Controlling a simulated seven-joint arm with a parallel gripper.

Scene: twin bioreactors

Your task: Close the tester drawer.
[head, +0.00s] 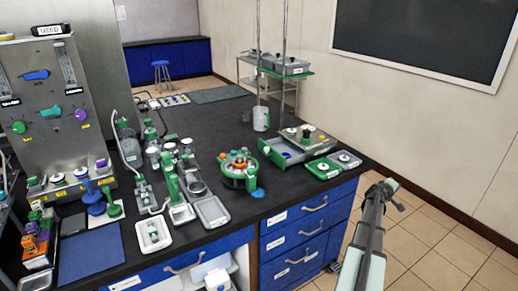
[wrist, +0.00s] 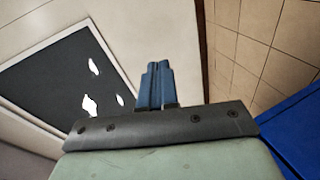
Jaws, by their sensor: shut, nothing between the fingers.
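The tester (head: 305,137) appears to be the grey and green box near the right end of the black bench. A green-edged drawer (head: 282,153) with a blue inside sticks out of its left front side, open. My gripper (wrist: 155,66) shows in the wrist view with its blue fingers together and nothing between them. In the head view my arm stands off the right end of the bench, well apart from the tester. The fingers cannot be made out clearly there. The wrist view does not show the tester or its drawer.
A green round rack of tubes (head: 239,168) stands left of the drawer. A low green and grey tray (head: 334,165) sits right of the tester, near the bench edge. Blue cabinet drawers (head: 306,230) lie below. Tiled floor (head: 440,235) is free to the right.

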